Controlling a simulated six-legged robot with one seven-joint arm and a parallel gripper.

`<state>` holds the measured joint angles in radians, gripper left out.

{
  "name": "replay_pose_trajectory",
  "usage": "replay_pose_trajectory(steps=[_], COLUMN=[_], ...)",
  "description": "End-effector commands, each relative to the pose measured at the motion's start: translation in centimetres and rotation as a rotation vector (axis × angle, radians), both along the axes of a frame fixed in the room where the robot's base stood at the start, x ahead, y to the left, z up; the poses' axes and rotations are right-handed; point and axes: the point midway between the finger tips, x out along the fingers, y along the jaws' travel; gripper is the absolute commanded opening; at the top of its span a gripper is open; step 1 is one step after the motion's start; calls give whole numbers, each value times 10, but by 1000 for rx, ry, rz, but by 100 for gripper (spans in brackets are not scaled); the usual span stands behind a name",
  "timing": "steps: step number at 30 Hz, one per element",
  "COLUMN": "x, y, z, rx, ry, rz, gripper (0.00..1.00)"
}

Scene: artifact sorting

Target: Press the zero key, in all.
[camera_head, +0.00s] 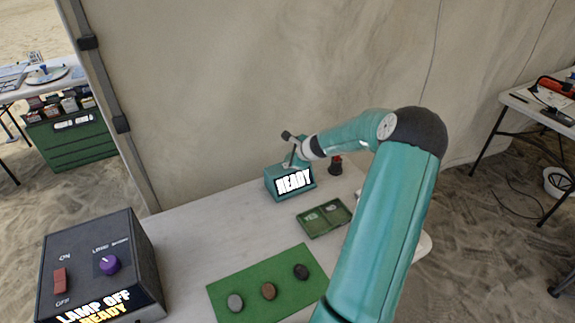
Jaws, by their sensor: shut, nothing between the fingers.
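A teal box (272,190), which looks like a scale, stands at the far side of the white table. Its lit front display (294,181) reads "READY". No zero key can be made out; the top of the box is partly covered by my arm's end. My gripper (292,161) is small in this view, just over the top of the teal box, shut and empty. Whether its tips touch the box cannot be told.
A black lamp box (95,248) with a red switch and purple knob reads "LAMP OFF READY". A green mat (240,290) holds three stones. A green two-part tray (322,231) lies before the scale. A dark red-and-black object (336,165) stands right of it.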

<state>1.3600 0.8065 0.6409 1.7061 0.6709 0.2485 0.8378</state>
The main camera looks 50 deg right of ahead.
Motion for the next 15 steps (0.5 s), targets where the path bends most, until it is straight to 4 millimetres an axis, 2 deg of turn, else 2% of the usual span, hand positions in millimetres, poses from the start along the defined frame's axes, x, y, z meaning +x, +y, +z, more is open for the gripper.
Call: replay_pose_trajectory(steps=[5,15], x=[1,1], y=[0,0], z=[8,39], rx=[-2,-3], ry=[-1,-1], rz=[1,1], gripper=[0,0])
